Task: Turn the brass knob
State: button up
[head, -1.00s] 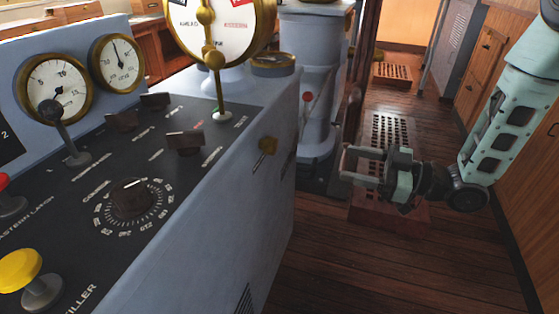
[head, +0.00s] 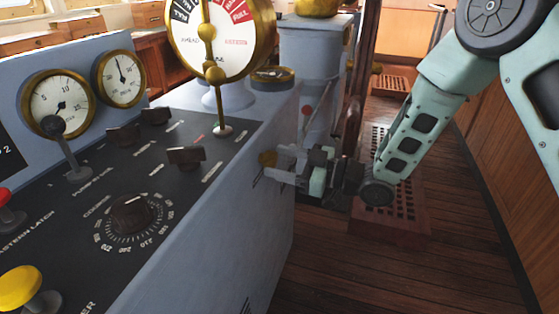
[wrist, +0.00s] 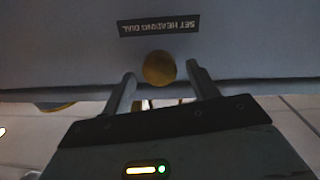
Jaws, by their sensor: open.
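The brass knob (head: 268,158) sticks out of the side face of the blue-grey console, near its upper right edge. It also shows in the wrist view as a round brass disc (wrist: 159,68). My gripper (head: 281,165) is at that side face, beside the knob. In the wrist view my gripper (wrist: 160,78) is open, with one finger on each side of the knob and a gap to both. Whether the fingertips touch the console face cannot be told.
A dark label plate (wrist: 159,26) sits by the knob on the console face. The console top (head: 100,185) carries a dial (head: 133,213), switches, levers and gauges. A pedestal (head: 310,75) stands behind. A red grating (head: 400,225) lies on the wooden floor, which is clear at front right.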

jog(key=shift+w+a, duration=0.15)
jog(key=shift+a, duration=0.3)
jog(key=c, duration=1)
jog(key=shift+r+m+p, duration=0.1)
jog(key=shift+m+p, duration=0.2)
